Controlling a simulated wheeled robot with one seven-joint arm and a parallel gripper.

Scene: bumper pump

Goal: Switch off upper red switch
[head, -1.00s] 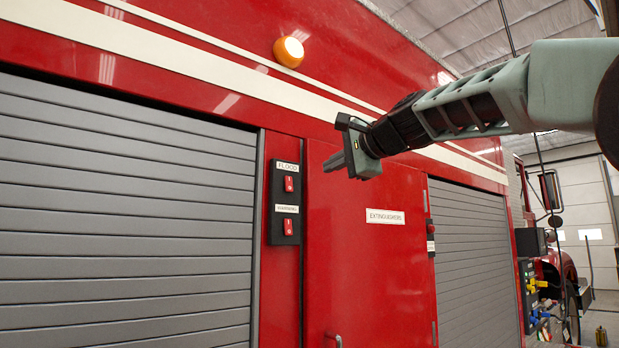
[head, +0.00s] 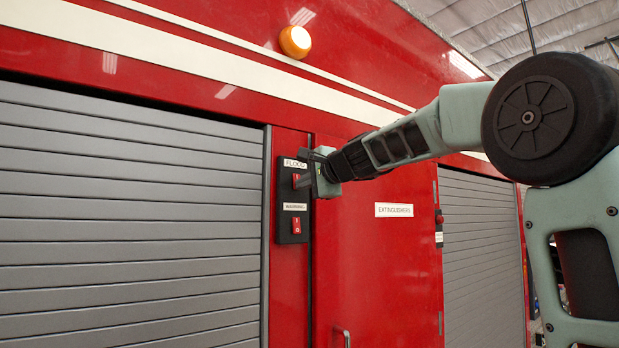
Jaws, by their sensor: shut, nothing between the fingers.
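The upper red switch (head: 296,181) sits under the label FLOOD (head: 295,163) on a black switch panel (head: 284,222). My gripper (head: 302,168) is shut and empty. Its fingertips are right at the upper switch and cover part of it. I cannot tell whether they touch it, or which way the rocker is tipped. The lower red switch (head: 296,226) on the same panel is in plain view below a second white label.
A grey roller shutter (head: 130,220) is left of the panel. A red door labelled EXTINGUISHERS (head: 394,210) with a handle (head: 346,338) is to the right. A lit orange lamp (head: 295,41) is above. Another shutter (head: 480,240) is farther right.

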